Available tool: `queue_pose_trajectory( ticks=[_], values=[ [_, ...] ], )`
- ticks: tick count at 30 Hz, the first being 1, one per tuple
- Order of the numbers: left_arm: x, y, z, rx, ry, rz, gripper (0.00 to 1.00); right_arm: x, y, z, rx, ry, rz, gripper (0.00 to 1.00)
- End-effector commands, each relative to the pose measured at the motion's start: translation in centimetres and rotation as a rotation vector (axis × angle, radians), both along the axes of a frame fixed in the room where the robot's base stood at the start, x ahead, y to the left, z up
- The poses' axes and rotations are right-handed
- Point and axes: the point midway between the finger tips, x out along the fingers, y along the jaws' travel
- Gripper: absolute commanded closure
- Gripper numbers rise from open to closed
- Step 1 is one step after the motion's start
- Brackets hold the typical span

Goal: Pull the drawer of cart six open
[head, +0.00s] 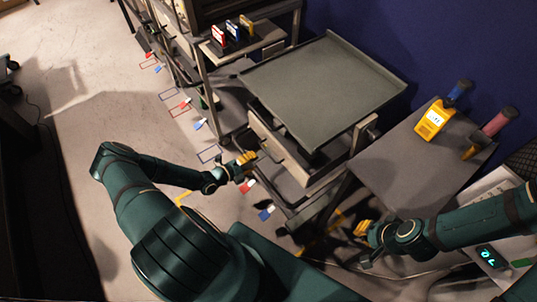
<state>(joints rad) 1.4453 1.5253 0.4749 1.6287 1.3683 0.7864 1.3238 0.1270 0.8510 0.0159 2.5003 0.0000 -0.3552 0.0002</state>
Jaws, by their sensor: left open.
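The cart with a grey-green tray top (325,85) stands in the middle of the head view. I cannot read a number on it. Below the top is a drawer with a pale front (291,163) and a dark handle. A dark gap shows between drawer and top; I cannot tell how far the drawer stands out. My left gripper (247,159), with yellow fingertips, is open just left of the drawer front, close to it. Contact with the handle is not clear. My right gripper (362,229) is low, right of the cart's lower frame, and its fingers are hard to make out.
A grey side table (400,170) holds a yellow meter (434,120) and a pink-handled tool (492,132). Another cart (245,45) with small coloured items stands behind on the left. A lit display (491,257) is at lower right. Open floor (90,120) lies left.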

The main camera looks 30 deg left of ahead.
Motion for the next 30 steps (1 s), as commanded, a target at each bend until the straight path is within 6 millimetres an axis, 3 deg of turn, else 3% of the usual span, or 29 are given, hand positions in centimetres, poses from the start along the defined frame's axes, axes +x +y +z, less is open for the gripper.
queue_pose_trajectory(
  ticks=[6, 12, 26, 29, 30],
  values=[
    [3.9, -1.7, -1.0, 0.001, -0.002, -0.002, 0.61, 0.2, 0.0, -0.9, -0.001, -0.004, -0.002, 1.00],
    [6.1, -2.6, -1.4, 0.002, -0.001, -0.003, 0.61, 0.3, -0.1, -1.3, -0.002, -0.006, -0.003, 1.00],
    [7.0, -2.9, -1.5, 0.002, 0.000, -0.002, 0.62, 0.3, -0.1, -1.4, -0.002, -0.007, -0.003, 1.00],
    [6.9, -2.9, -1.5, 0.003, 0.000, -0.003, 0.97, 0.3, -0.1, -1.4, -0.002, -0.007, -0.003, 1.00],
    [6.9, -2.9, -1.5, 0.003, 0.000, -0.003, 1.00, 0.3, -0.1, -1.4, -0.002, -0.006, -0.003, 1.00]
  ],
)
